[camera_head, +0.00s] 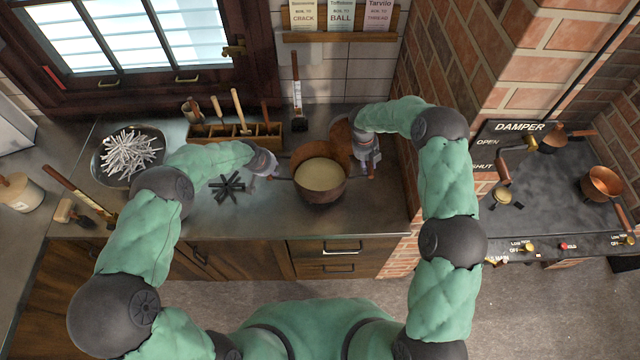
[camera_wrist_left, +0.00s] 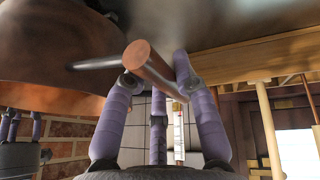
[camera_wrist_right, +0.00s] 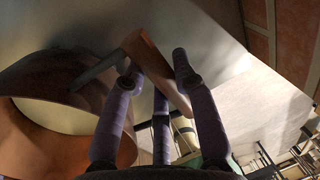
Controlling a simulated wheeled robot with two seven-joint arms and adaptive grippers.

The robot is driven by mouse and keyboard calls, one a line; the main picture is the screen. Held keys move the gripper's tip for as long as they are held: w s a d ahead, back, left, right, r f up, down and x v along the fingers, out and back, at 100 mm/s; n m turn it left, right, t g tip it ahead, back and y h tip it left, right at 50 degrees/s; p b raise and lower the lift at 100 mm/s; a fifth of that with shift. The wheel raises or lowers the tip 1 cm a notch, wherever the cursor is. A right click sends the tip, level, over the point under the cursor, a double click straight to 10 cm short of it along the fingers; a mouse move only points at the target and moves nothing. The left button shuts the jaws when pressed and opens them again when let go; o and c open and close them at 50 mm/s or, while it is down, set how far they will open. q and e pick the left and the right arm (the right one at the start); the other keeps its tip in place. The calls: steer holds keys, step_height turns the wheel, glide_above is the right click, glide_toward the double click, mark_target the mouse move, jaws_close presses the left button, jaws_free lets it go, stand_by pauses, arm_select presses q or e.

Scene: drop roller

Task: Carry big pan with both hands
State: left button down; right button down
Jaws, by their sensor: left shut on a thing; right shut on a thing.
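The big copper pan (camera_head: 318,195) is at the middle of the counter in the head view, upright, with a smooth pale yellow filling. Its copper side also shows in the left wrist view (camera_wrist_left: 45,45) and in the right wrist view (camera_wrist_right: 105,145). My left gripper (camera_head: 276,172) is shut on the pan's left handle, a copper bar (camera_wrist_left: 148,62) between its purple fingers. My right gripper (camera_head: 369,168) is shut on the right handle (camera_wrist_right: 157,72). Whether the pan rests on the counter or hangs just above it, I cannot tell.
A round copper piece (camera_head: 340,137) stands behind the pan. A wooden tool box (camera_head: 235,140), a bowl of pale sticks (camera_head: 128,155) and dark sticks (camera_head: 227,186) lie left. The stove (camera_head: 530,220) with a small copper pot (camera_head: 602,184) is right, past a brick wall corner (camera_head: 450,70).

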arm_select(q)
steer(key=shift+w+f+b, duration=0.1)
steer(key=shift+f+b, duration=0.5)
steer(key=shift+b, duration=0.05)
arm_select(e)
steer(key=shift+f, duration=0.65)
arm_select(q)
steer(key=c, duration=1)
jaws_free()
arm_select(e)
steer(key=c, duration=1)
jaws_free()
arm_select(q)
steer(key=shift+s, duration=0.2)
arm_select(e)
steer(key=shift+r, duration=0.1)
arm_select(q)
steer(key=v, duration=1.2)
steer(key=shift+w, duration=0.1)
arm_select(e)
steer(key=r, duration=0.4)
steer(key=a+r, duration=0.1)
steer(key=r, duration=0.2)
steer(key=a+r, duration=0.1)
steer(key=r, duration=0.3)
steer(key=shift+a+r, duration=0.2)
steer(key=shift+r, duration=0.15)
